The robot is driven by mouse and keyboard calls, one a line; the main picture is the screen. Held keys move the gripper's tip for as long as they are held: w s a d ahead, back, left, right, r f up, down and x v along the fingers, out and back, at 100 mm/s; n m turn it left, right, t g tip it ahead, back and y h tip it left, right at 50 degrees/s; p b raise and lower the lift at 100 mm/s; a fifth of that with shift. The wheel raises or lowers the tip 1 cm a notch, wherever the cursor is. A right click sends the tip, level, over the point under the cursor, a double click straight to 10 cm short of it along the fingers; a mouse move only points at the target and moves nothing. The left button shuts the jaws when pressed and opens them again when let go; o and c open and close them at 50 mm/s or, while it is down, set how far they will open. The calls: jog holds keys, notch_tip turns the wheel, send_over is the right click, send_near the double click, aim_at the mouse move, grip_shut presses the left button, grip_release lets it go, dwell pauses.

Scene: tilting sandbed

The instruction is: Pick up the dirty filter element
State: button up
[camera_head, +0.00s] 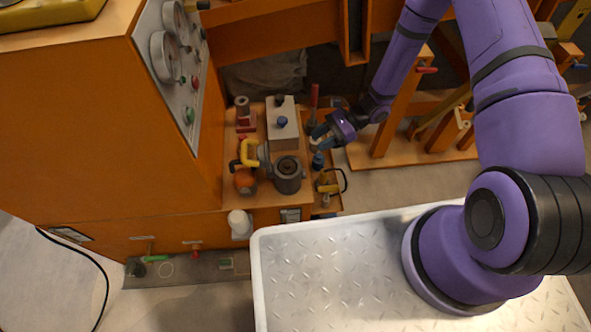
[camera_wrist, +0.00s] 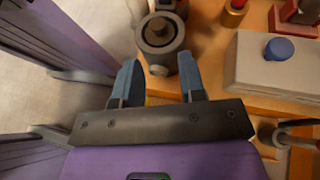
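A dark grey, round canister (camera_head: 288,175) stands upright near the front edge of the orange shelf, with a ring-shaped top and a darker centre. It also shows in the wrist view (camera_wrist: 158,35), beyond my fingertips. I cannot tell whether the dirty filter element is this canister or sits inside it. My gripper (camera_head: 320,135) is above the right edge of the shelf, behind and to the right of the canister. In the wrist view, its two blue-grey fingers (camera_wrist: 158,82) are spread apart with nothing held between them. The canister is apart from the fingers.
A pale box (camera_head: 283,135) with a blue knob stands behind the canister. A yellow handle (camera_head: 249,152) and an orange round part (camera_head: 245,181) are left of it. A red-handled tool (camera_head: 313,100) stands near my gripper. A white cylinder (camera_head: 240,224) is at the shelf's front.

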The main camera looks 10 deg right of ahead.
aim_at(287, 163)
jog(key=x, duration=0.5)
jog(key=f+x, duration=0.1)
jog(key=x, duration=0.5)
jog(key=shift+s+d, duration=0.2)
jog(key=shift+r, duration=0.1)
grip_shut()
